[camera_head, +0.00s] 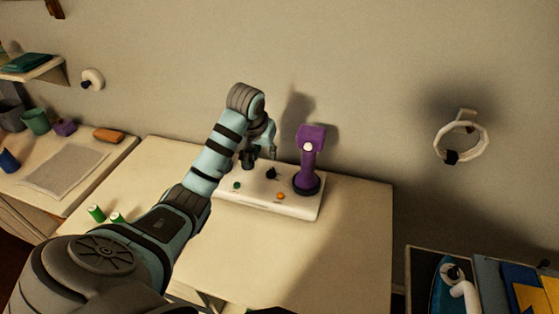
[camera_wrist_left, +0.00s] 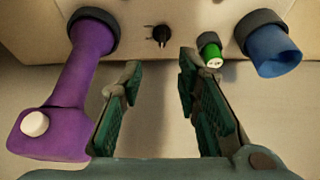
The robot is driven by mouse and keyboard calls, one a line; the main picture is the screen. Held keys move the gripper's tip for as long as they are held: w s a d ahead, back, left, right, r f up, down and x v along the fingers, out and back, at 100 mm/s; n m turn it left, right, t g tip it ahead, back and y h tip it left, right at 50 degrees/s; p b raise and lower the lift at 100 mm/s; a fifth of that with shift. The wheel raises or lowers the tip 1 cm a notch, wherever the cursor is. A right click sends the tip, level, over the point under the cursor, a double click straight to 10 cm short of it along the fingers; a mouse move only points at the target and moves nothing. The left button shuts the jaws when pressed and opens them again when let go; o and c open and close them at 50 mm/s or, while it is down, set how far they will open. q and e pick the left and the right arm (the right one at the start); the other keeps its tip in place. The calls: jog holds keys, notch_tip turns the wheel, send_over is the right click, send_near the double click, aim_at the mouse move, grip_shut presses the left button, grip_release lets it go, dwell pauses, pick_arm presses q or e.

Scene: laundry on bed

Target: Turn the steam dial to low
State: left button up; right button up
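A white console (camera_head: 255,204) stands on the table, with a small black dial (camera_head: 271,173) on its top. In the left wrist view the dial (camera_wrist_left: 161,36) has a pale mark, whose setting I cannot read. My left gripper (camera_head: 261,152) hangs over the back of the console. The left wrist view shows its two green-padded fingers (camera_wrist_left: 162,95) spread, with nothing between them. The dial lies beyond the fingertips, apart from them and roughly centred on the gap. My right gripper is in neither view.
A purple handheld steamer (camera_head: 311,160) stands upright on the console, close beside the dial; its purple handle (camera_wrist_left: 92,60) fills the wrist view's left. A green cylinder (camera_wrist_left: 209,49) and a blue cylinder (camera_wrist_left: 270,48) are right of the dial there. The table front (camera_head: 245,255) is clear.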

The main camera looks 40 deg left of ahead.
pick_arm(q)
jog(key=w, duration=0.1)
jog(key=b, duration=0.1)
send_near(270, 171)
jog(key=x, duration=0.3)
jog(key=shift+s+f, duration=0.1)
jog(key=shift+s, duration=0.2)
jog(key=x, duration=0.2)
jog(key=b+x, duration=0.1)
jog(key=x, duration=0.2)
jog(key=shift+w+d, duration=0.1)
jog(key=shift+w, duration=0.35)
jog(key=shift+w+f, duration=0.15)
jog(key=shift+s, duration=0.25)
jog(key=shift+c, duration=0.4)
grip_shut()
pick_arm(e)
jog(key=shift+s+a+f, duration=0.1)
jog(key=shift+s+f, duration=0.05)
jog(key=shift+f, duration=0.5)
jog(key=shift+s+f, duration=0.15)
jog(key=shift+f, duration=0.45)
